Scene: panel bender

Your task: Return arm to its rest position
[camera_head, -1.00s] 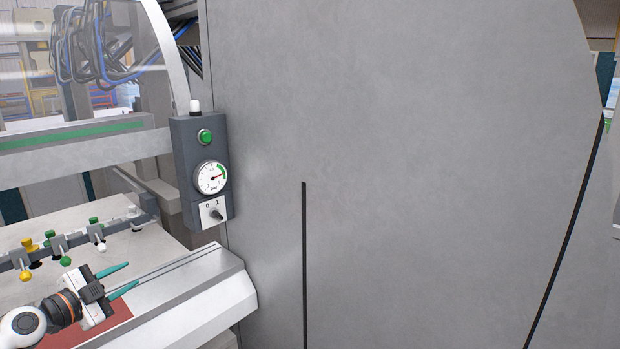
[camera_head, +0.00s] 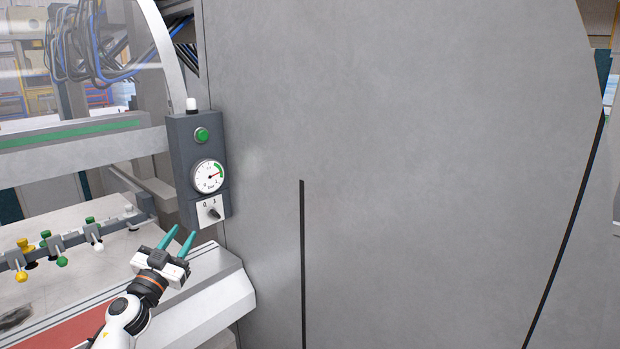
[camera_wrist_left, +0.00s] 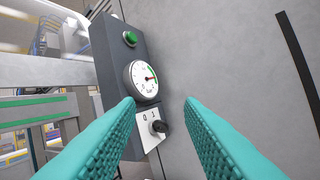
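My left gripper (camera_head: 181,236) is open and empty, with two teal fingers pointing up and away. It is just below and left of the dark control box (camera_head: 183,158), apparently apart from it. In the left wrist view, the gap between the fingertips (camera_wrist_left: 160,104) frames the box's lower part. The box carries a green button (camera_head: 202,135), a round gauge (camera_head: 208,176) with its red needle by the green band, and a black rotary switch (camera_head: 214,213) on a white plate marked 0 and 1. Which mark the switch points to is unclear. My right gripper is not in view.
A large grey machine panel (camera_head: 400,150) fills the middle and right. A pale sloped ledge (camera_head: 215,290) lies under my left gripper. A rail with coloured knobs (camera_head: 62,260) crosses the table (camera_head: 60,213) at left. A curved clear guard (camera_head: 110,60) is above.

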